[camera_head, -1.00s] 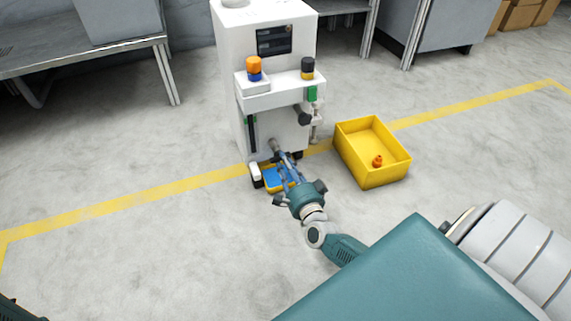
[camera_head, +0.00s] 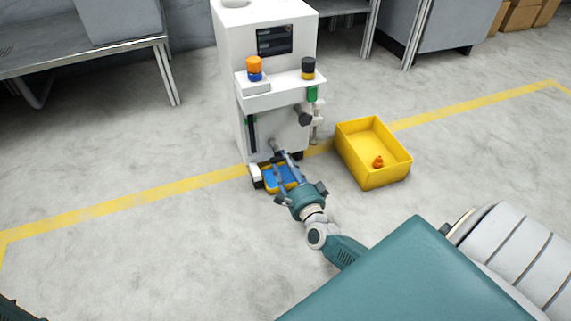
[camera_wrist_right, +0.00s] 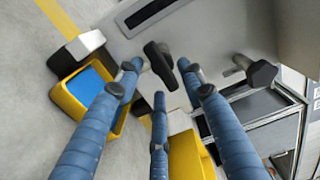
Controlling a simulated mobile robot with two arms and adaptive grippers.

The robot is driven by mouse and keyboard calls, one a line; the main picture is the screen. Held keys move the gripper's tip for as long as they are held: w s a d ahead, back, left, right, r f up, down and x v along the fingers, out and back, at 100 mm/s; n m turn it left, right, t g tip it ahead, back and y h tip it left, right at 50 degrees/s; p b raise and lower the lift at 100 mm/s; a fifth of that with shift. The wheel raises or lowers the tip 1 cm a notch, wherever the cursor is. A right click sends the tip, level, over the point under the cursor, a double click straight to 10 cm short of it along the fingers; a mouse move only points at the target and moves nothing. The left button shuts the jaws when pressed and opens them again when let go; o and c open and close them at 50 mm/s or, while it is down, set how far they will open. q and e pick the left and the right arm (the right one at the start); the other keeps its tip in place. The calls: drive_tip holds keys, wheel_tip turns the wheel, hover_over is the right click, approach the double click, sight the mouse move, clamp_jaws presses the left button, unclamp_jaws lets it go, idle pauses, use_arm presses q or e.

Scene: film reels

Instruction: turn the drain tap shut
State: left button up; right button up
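The drain tap (camera_head: 274,146) sits low on the front of the white machine (camera_head: 223,60). In the right wrist view its dark T-shaped handle (camera_wrist_right: 160,62) stands out from the machine's front, tilted. My right gripper (camera_head: 286,161) is open in front of it, its blue fingers spread. In the right wrist view the fingertips (camera_wrist_right: 159,78) lie around the handle's sides with gaps visible; I see no clear contact. My left gripper is not in view; only a dark bit of my own body shows at the lower left corner.
A yellow tray with blue inside (camera_head: 269,187) is on the floor below the tap; it also shows in the wrist view (camera_wrist_right: 68,103). A dark knob (camera_head: 303,114) juts out above right. A yellow bin (camera_head: 385,178) holding a small orange thing (camera_head: 378,161) stands right. Floor at left is clear.

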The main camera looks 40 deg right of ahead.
drive_tip(key=shift+r, duration=0.1)
drive_tip(key=v, duration=1.2)
idle(0.4)
